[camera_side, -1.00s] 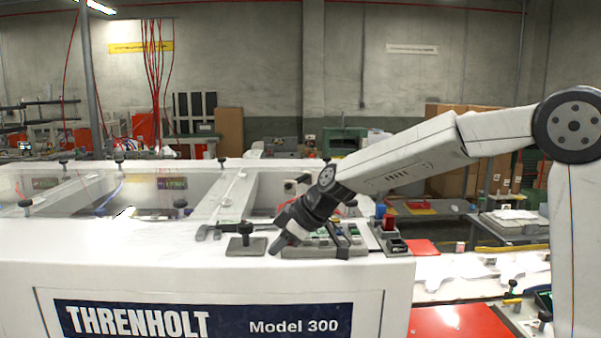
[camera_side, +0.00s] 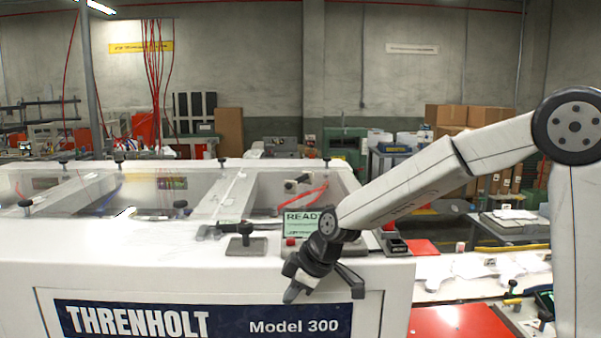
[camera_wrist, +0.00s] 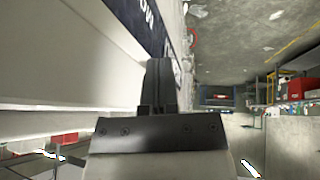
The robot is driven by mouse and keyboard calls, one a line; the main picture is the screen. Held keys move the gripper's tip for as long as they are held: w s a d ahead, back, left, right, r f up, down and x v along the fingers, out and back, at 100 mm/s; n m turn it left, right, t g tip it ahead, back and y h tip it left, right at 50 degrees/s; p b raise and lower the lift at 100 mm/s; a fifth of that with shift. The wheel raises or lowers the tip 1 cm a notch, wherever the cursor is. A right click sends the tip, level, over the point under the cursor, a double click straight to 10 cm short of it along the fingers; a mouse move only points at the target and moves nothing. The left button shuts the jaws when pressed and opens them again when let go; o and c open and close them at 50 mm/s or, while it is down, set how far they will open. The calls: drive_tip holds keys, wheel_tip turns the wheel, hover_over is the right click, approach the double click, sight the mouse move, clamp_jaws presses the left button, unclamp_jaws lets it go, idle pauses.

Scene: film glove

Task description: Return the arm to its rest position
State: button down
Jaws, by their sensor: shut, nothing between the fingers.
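My gripper (camera_side: 292,293) is in front of the white machine (camera_side: 150,268) at its right end, pointing down and slightly left, just above the dark blue THRENHOLT Model 300 label (camera_side: 200,320). Its black fingers also show in the wrist view (camera_wrist: 158,70), pressed together with nothing between them. My arm reaches in from the right, bent at the elbow. The wrist view looks along the machine's pale side, with part of the dark label at the top.
A READY screen (camera_side: 303,223) stands on the machine top behind my wrist. A black-knobbed clamp (camera_side: 246,240) is left of it. Red-topped tables (camera_side: 455,322) with white pieces lie at right. Cardboard boxes (camera_side: 470,116) stand farther back.

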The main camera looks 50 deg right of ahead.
drive_tip(key=s+d+f+m+g+h, duration=0.1)
drive_tip(key=s+d+f+m, duration=0.1)
drive_tip(key=s, duration=0.5)
drive_tip(key=s+d+f+m+g+h, duration=0.1)
drive_tip(key=s+d+f+m+g, duration=0.1)
drive_tip(key=s+f+m, duration=0.3)
drive_tip(key=s+f, duration=0.2)
drive_tip(key=s, duration=0.1)
drive_tip(key=shift+d+f+m, duration=0.15)
drive_tip(key=shift+f+m, duration=0.15)
